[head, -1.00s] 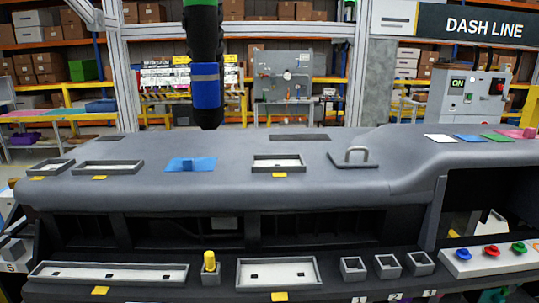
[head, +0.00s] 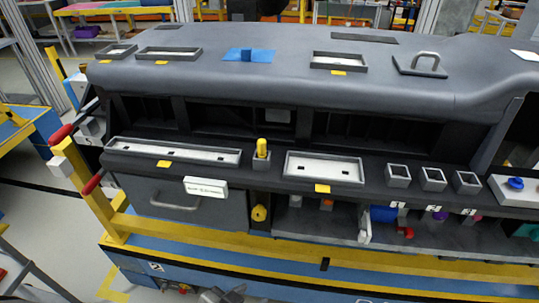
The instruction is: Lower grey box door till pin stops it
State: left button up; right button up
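The grey box door (head: 160,190) is a flat panel below the dashboard's lower ledge, at the left. It stands upright and looks shut, with a bar handle (head: 174,205) across its lower middle. A white label plate (head: 205,187) sits at its upper right. A yellow pin (head: 262,148) stands upright in a small grey socket on the ledge above. A round yellow knob (head: 259,213) shows just right of the door. I cannot tell whether either yellow part is the stop pin. I can make out neither gripper in the head view.
Red-tipped levers (head: 62,134) stick out left of the door. A yellow rail (head: 300,250) and blue base run along the front below it. Open shelf space right of the door holds a blue cylinder (head: 383,214) and small parts. A grey piece at the bottom edge is unclear.

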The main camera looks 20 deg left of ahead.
aim_at(166, 199)
jog(key=u, duration=1.7)
jog(key=k, duration=0.3)
jog(key=z, duration=0.6)
